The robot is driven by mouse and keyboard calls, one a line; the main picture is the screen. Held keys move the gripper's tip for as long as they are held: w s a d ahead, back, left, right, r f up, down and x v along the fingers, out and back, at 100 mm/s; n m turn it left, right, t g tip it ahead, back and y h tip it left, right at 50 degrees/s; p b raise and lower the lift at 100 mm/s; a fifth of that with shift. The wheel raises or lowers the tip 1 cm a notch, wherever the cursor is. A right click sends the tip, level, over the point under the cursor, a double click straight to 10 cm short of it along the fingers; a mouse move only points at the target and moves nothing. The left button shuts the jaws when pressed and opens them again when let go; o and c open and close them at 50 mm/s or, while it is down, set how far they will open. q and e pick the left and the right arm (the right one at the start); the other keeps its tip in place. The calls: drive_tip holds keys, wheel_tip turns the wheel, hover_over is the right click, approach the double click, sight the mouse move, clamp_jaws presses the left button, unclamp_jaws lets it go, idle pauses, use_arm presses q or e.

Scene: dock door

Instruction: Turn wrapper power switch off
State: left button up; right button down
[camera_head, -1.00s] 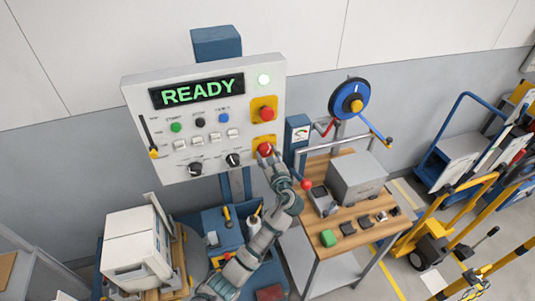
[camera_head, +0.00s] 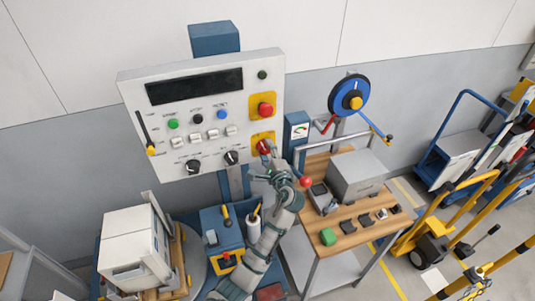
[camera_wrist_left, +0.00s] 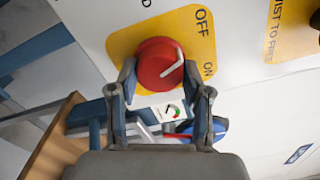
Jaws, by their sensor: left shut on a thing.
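The wrapper control panel (camera_head: 215,165) is white and stands at the upper left in the head view. Its display (camera_head: 195,86) is dark, and the lamp (camera_head: 262,75) beside it is unlit. The red power switch (camera_wrist_left: 160,64) sits on a yellow plate (camera_wrist_left: 124,42) marked OFF and ON in the left wrist view. The white line on the knob points up and right, between the two words. My left gripper (camera_wrist_left: 161,92) is shut on the knob, one finger on each side. In the head view the gripper (camera_head: 268,152) partly hides the switch. My right gripper is not in view.
A red emergency button (camera_head: 265,109) sits just above the switch. Black knobs (camera_head: 231,157) are to its left. A wooden-topped bench (camera_head: 345,238) with a grey box (camera_head: 357,176) stands to the right. A white boxed load (camera_head: 133,245) stands at the lower left.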

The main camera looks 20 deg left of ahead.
use_arm(q)
drive_tip(key=shift+f+n+b, duration=0.2)
drive_tip(key=shift+n+b, duration=0.7)
drive_tip(key=shift+n, duration=1.1)
drive_tip(key=o, duration=1.2)
drive_tip(key=shift+c, duration=0.2)
drive_tip(key=shift+r, duration=0.1)
drive_tip(key=shift+s+d, duration=0.15)
drive_tip(key=shift+s, duration=0.05)
drive_tip(key=v, duration=0.7)
